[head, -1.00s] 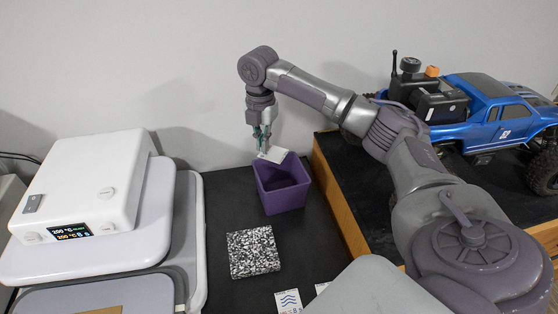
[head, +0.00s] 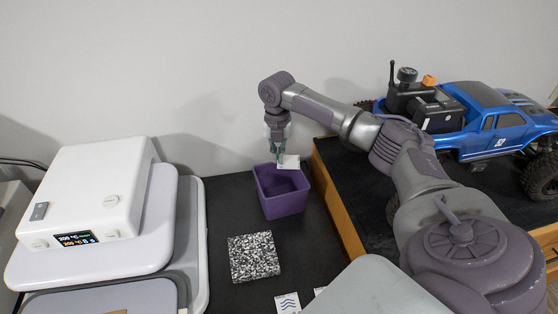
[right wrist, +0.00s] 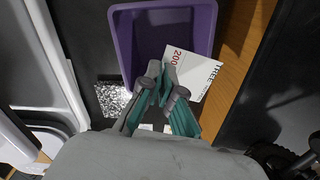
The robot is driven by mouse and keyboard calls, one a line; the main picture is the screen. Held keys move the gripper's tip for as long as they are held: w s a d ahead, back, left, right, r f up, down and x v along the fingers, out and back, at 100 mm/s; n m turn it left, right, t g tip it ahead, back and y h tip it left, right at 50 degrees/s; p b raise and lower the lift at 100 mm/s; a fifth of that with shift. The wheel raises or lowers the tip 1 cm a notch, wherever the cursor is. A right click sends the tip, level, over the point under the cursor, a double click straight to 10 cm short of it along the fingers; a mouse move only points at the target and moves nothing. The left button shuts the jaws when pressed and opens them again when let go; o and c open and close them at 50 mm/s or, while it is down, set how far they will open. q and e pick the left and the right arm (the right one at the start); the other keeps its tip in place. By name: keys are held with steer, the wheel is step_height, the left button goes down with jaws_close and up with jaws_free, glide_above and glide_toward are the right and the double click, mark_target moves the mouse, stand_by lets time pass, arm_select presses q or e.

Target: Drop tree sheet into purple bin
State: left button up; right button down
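The tree sheet (head: 289,161) is a small white card; in the right wrist view (right wrist: 196,72) it shows "TREE" and a red "200". My right gripper (head: 279,155) is shut on one edge of it, and its fingertips (right wrist: 163,75) meet at that edge in the right wrist view. The purple bin (head: 284,206) is an open box on the dark table. The gripper and sheet are above the back part of the bin; in the right wrist view the sheet overlaps the right wall of the bin (right wrist: 124,40). My left gripper is not in view.
A black-and-white speckled square (head: 254,257) lies in front of the bin. A card with blue waves (head: 288,302) lies nearer. A white heating device (head: 90,190) stands left. A wood-edged raised platform (head: 337,205) with a blue crawler truck (head: 500,130) is right of the bin.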

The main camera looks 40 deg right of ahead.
steer(key=shift+f, duration=0.2)
steer(key=c, duration=1.2)
jaws_free()
steer(key=shift+c, duration=0.2)
steer(key=shift+r, duration=0.1)
step_height(320, 180, up, 12)
